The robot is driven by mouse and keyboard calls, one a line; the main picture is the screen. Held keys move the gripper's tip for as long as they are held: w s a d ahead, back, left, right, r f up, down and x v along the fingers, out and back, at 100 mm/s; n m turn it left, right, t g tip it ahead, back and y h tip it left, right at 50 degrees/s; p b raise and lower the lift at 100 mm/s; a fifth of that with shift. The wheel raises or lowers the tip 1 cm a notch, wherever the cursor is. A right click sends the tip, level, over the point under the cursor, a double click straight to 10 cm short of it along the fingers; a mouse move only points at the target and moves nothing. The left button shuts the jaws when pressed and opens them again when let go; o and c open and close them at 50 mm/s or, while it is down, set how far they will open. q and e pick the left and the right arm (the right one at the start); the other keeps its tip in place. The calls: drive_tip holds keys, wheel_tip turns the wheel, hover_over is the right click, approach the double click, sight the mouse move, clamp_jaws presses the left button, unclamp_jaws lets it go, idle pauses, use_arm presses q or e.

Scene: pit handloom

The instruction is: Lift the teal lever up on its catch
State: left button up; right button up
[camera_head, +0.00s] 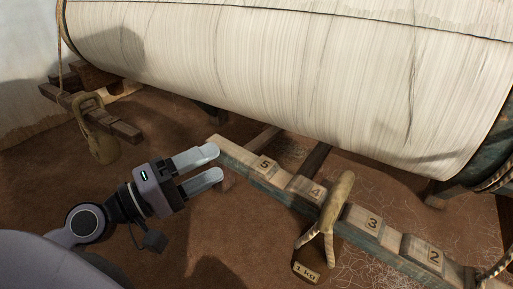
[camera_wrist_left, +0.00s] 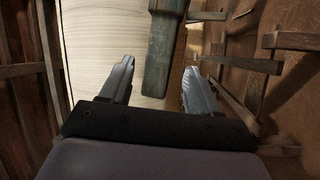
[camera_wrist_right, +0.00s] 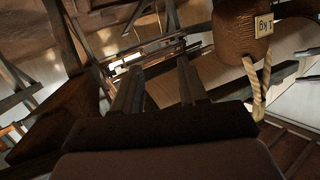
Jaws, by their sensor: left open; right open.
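The lever (camera_head: 258,174) is a long wooden bar with a worn teal side and numbered notches, running from mid-picture to the lower right in the head view. A 1 kg weight (camera_head: 307,271) hangs from it by a rope loop near number 4. My left gripper (camera_head: 214,164) is open and empty, just left of the lever's near end. In the left wrist view the teal bar (camera_wrist_left: 160,68) shows between the two fingers, apart from both. My right gripper (camera_wrist_right: 153,72) is open and empty in its wrist view, outside the head view. I cannot make out the catch.
A large roll of pale warp threads (camera_head: 280,70) fills the top of the head view, above the lever. Another weight (camera_head: 103,148) hangs from a wooden bar (camera_head: 104,118) at the left. The brown earth floor around my left gripper is clear.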

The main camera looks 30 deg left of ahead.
sight(240, 150)
use_arm(q)
drive_tip(key=p+x, duration=0.4)
drive_tip(key=x, duration=0.1)
drive_tip(key=shift+w+r, duration=0.1)
drive_tip(key=shift+r, duration=0.15)
drive_tip(key=shift+f+p+x, duration=0.25)
drive_tip(key=shift+p+x, duration=0.2)
drive_tip(key=shift+x, duration=0.5)
use_arm(e)
drive_tip(key=shift+w+a+r+m+g+y, duration=0.1)
drive_tip(key=shift+a+m+g+y, duration=0.1)
drive_tip(key=shift+a+m+g, duration=0.25)
drive_tip(key=shift+w+a+r+m+g+y, duration=0.1)
drive_tip(key=shift+a+m+g+y, duration=0.2)
drive_tip(key=shift+a, duration=0.35)
